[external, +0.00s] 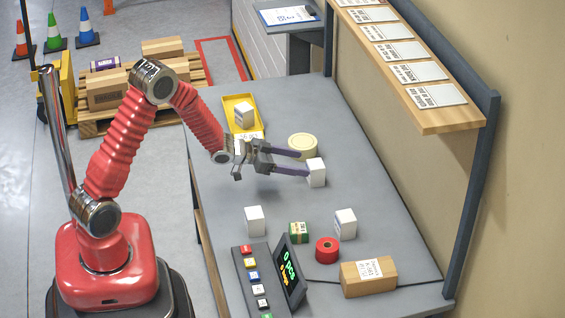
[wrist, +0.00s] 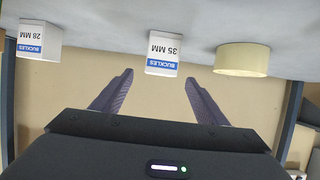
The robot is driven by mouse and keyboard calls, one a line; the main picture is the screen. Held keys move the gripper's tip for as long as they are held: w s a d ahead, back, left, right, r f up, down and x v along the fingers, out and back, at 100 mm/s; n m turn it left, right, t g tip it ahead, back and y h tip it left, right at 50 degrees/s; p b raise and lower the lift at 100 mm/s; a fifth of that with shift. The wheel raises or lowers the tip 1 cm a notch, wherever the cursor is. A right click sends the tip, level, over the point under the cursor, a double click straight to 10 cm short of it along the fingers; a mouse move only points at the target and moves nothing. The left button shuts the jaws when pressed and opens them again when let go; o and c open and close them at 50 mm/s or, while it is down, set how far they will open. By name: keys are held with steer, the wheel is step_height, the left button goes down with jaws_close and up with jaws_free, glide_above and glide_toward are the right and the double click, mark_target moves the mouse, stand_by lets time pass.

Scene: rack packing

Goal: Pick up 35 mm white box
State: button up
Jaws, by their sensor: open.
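The 35 mm white box (external: 316,172) stands on the grey table; its "35 MM" and blue "BUCKLES" label shows in the wrist view (wrist: 163,52), where the picture is upside down. My gripper (external: 304,162) is open and empty, held low over the table. In the wrist view, the fingertips (wrist: 158,80) are apart and point toward the box, which lies just beyond them and roughly midway between their lines. In the external view, the nearer fingertip overlaps the box's left edge; I cannot tell whether they touch.
A cream roll (external: 302,145) stands close by the farther finger. A 28 mm white box (wrist: 39,40) is to the other side. Another white box (external: 255,220), a green box (external: 298,232), red tape (external: 327,250) and a carton (external: 368,277) stand nearer. A yellow tray (external: 228,108) lies behind.

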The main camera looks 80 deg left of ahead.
mark_target(309, 165)
steer(key=shift+x, duration=3.05)
steer(key=shift+x, duration=2.6)
steer(key=shift+f, duration=0.1)
steer(key=shift+c, duration=0.4)
steer(key=c, duration=1.2)
